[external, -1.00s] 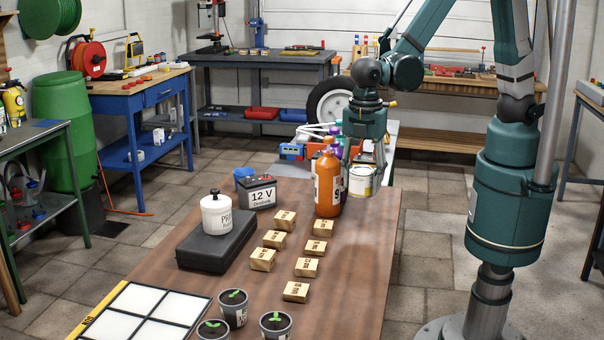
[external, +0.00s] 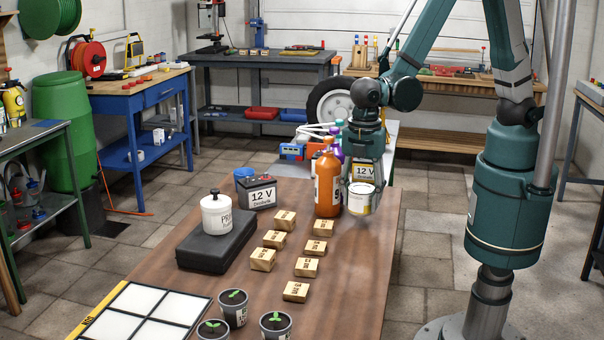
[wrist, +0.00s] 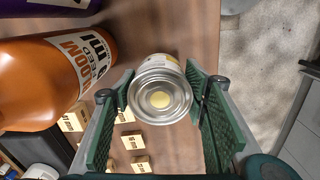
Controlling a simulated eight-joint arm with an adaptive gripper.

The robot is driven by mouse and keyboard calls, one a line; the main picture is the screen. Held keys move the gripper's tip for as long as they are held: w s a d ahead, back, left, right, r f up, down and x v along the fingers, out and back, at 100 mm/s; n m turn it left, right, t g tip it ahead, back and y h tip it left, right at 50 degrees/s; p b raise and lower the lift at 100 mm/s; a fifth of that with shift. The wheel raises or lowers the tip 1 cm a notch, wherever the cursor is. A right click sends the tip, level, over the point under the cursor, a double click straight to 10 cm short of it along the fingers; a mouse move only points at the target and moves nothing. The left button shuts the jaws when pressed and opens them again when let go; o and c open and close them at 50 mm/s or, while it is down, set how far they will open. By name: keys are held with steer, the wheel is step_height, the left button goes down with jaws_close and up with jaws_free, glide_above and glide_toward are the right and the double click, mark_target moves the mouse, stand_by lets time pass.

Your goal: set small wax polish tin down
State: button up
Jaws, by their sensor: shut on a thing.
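The small wax polish tin (external: 360,202) is white with a yellow band and a metal lid, and it is upright. It is over the right side of the brown table (external: 345,275), just right of the orange bottle (external: 327,184). Its base looks close to the table top, but I cannot tell if it touches. My gripper (external: 363,181) comes from above and is shut on the tin. In the wrist view the tin's round lid (wrist: 160,97) lies between the two green finger pads of my gripper (wrist: 163,95).
The orange bottle (wrist: 50,78) stands close beside the tin. Several wooden blocks (external: 296,291) lie in two rows nearer the camera. A black case (external: 217,243) with a white jar (external: 216,213) and a battery (external: 256,192) are to the left. The table's right strip is bare.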

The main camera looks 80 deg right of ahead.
mark_target(360, 209)
steer(key=shift+f+b, duration=0.3)
steer(key=shift+f, duration=1.6)
steer(key=shift+f, duration=0.15)
steer(key=o, duration=1.1)
steer(key=shift+c, duration=0.2)
steer(key=shift+r+p, duration=0.95)
steer(key=shift+r, duration=5.2)
